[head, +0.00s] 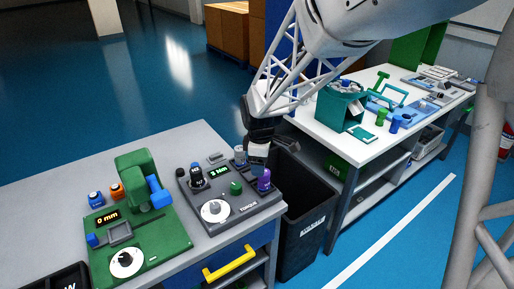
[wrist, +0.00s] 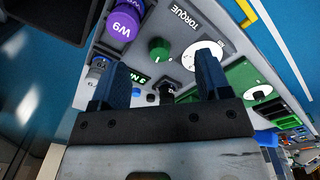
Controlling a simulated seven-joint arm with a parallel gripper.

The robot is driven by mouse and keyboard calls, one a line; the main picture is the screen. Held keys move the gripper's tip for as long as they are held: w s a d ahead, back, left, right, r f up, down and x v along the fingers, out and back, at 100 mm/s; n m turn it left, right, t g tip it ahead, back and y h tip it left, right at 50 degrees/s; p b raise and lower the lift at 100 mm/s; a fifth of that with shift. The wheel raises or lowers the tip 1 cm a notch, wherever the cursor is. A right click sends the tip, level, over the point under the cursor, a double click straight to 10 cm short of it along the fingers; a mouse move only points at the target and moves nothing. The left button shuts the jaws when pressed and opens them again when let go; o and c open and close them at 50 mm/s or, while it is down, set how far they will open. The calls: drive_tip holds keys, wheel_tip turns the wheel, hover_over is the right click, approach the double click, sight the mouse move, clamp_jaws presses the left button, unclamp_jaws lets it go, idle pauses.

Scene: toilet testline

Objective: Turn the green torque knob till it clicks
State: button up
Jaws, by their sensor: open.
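The green torque knob (head: 236,187) stands upright on the grey torque panel (head: 245,207). In the wrist view the green knob (wrist: 159,49) lies beyond and between my fingertips, apart from both. My gripper (head: 258,160) is above the back right part of the panel. In the wrist view its two blue fingers (wrist: 160,72) are spread wide with nothing between them. A small lit display (head: 217,171) is left of the knob, its text partly readable. A white dial (head: 215,210) is at the panel's front left.
A purple piece marked W9 (head: 264,181) stands right of the green knob. Dark-topped pieces (head: 196,175) stand at the panel's left. A green gauge stand (head: 133,215) is farther left. A black bin (head: 309,212) stands between this bench and the white table (head: 318,121).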

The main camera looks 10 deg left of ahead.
sight(236, 185)
drive_tip(key=a+f+n, duration=0.1)
drive_tip(key=a+f, duration=0.1)
drive_tip(key=a, duration=0.1)
drive_tip(key=w+a+f+n, duration=0.1)
drive_tip(key=a+f, duration=0.1)
drive_tip(key=w+a+f+n, duration=0.1)
drive_tip(key=a+f, duration=0.1)
drive_tip(key=a, duration=0.1)
drive_tip(key=shift+a+f+n, duration=0.25)
drive_tip(key=shift+a+n, duration=0.05)
drive_tip(key=shift+a, duration=0.05)
drive_tip(key=shift+f, duration=3.9)
drive_tip(key=c, duration=0.9)
